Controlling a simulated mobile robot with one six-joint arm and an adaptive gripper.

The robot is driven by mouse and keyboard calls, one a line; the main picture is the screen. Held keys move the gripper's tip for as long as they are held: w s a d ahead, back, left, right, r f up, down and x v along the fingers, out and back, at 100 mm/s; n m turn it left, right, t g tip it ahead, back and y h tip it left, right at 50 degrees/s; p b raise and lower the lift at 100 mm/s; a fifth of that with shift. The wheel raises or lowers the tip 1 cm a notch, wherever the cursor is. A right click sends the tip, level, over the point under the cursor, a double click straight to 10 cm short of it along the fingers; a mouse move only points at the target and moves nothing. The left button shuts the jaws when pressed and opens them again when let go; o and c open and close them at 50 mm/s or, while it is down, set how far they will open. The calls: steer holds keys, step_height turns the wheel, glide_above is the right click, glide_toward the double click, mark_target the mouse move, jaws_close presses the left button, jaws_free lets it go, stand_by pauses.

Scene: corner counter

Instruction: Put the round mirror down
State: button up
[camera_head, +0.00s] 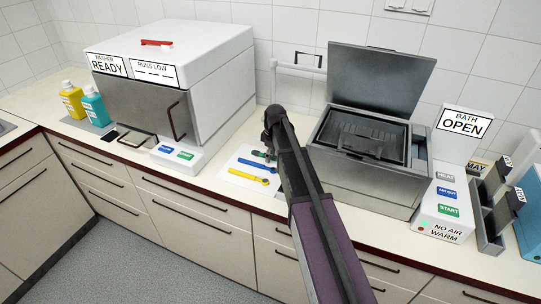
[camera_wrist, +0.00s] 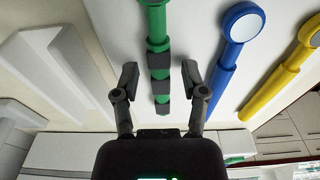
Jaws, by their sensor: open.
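Three coloured-handled tools lie side by side on a white mat (camera_head: 233,174). The green-handled tool (camera_wrist: 154,25) has dark grip blocks and lies between the fingers of my gripper (camera_wrist: 160,78), which is open. Its head is out of the wrist view, so I cannot tell whether it is the round mirror. The blue tool (camera_wrist: 232,52) ends in a round pale-faced head and shows in the head view (camera_head: 256,167). The yellow tool (camera_wrist: 285,75), also round-headed, lies to its right; it shows in the head view (camera_head: 246,176). My arm partly hides the green tool in the head view.
A white washer (camera_head: 171,50) marked READY stands left of the mat. An open metal bath (camera_head: 365,180) with a raised lid stands to the right, beside a control panel (camera_head: 441,215). Yellow and teal bottles (camera_head: 95,107) stand far left. A pale rail (camera_head: 300,67) rises behind my arm.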

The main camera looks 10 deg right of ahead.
mark_target(273, 157)
steer(key=shift+r, duration=0.15)
step_height(273, 157, up, 12)
steer(key=d+p, duration=0.1)
steer(key=p, duration=1.1)
steer(key=shift+s, duration=0.35)
stand_by(0.5)
steer(key=s+a+m+h, duration=0.1)
steer(key=s+m, duration=0.9)
steer(key=s, duration=1.6)
steer(key=shift+a+m+g, duration=0.4)
steer(key=shift+a, duration=0.5)
